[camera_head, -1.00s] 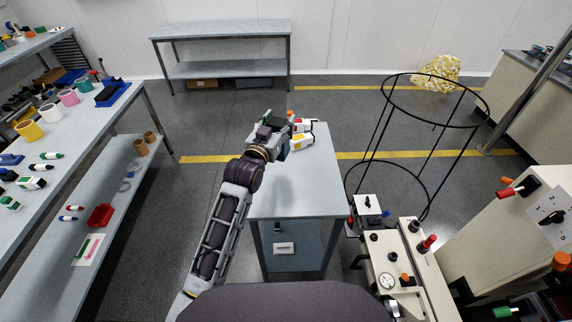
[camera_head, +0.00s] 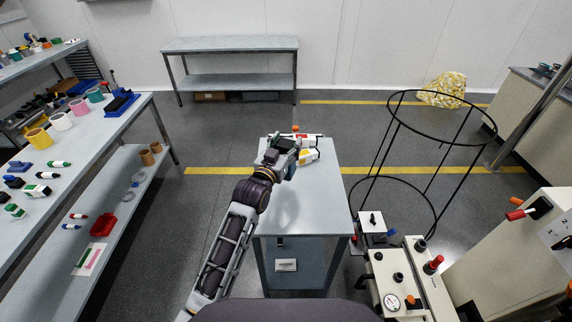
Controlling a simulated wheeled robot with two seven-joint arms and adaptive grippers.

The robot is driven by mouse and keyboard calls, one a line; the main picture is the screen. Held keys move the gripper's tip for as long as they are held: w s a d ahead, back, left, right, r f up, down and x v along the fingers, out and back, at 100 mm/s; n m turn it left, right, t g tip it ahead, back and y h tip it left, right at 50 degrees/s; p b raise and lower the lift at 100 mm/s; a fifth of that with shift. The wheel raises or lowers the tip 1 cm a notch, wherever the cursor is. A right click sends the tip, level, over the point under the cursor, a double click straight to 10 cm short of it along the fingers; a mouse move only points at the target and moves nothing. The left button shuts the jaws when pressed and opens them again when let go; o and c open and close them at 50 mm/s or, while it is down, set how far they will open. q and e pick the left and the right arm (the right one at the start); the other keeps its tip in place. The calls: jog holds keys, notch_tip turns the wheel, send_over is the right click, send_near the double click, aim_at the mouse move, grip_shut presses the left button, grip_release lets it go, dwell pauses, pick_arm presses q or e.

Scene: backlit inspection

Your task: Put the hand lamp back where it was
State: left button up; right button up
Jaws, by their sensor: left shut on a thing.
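My left gripper (camera_head: 286,155) is over the far end of the small grey table (camera_head: 292,210). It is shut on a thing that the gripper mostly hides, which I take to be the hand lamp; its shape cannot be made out. A white and yellow item (camera_head: 309,157) and a white and red item (camera_head: 311,140) show just right of the gripper. I cannot tell whether either touches the gripper. My right gripper is not in view.
A long bench (camera_head: 95,130) with tapes and markers stands left. A black wire frame (camera_head: 442,135) and a control panel (camera_head: 385,265) stand right. An empty bench (camera_head: 230,44) is at the back wall. The table's near part is clear.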

pick_arm(q)
notch_tip(320, 180, down, 3)
jog(key=shift+r, duration=0.2)
jog(key=shift+f, duration=0.15)
notch_tip(320, 180, down, 2)
jog(key=shift+f, duration=0.9)
jog(key=o, duration=1.5)
jog(key=shift+o, duration=0.2)
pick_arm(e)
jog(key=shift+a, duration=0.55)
